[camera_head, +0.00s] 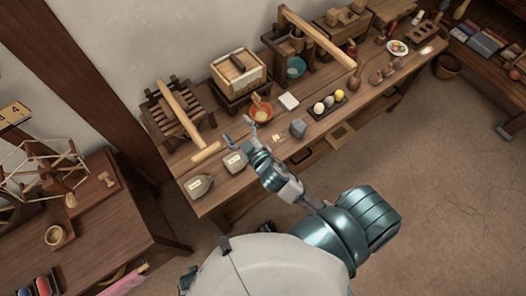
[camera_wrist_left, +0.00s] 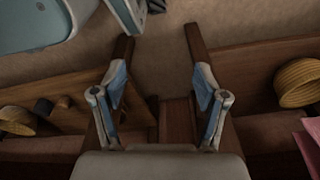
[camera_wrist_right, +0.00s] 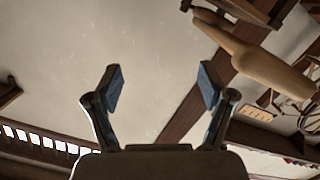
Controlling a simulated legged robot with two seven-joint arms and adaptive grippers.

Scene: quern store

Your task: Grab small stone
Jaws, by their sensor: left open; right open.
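A small grey stone (camera_head: 298,128) lies on the front part of the long wooden table (camera_head: 219,196) in the head view. My right gripper (camera_head: 238,131) is above the table, to the left of the stone and apart from it. Its two fingers are spread with nothing between them. It also shows open in the right wrist view (camera_wrist_right: 161,85), facing the wall, and no stone is seen there. My left gripper (camera_wrist_left: 160,85) shows only in the left wrist view. It is open and empty above the floor and wooden furniture.
Two small sacks (camera_head: 198,186) lie at the table's near left end. An orange bowl (camera_head: 261,112), a white block (camera_head: 289,101) and a dark tray (camera_head: 314,114) of round balls stand near the stone. A wooden press (camera_head: 239,72) stands behind. A side table (camera_head: 98,254) is at left.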

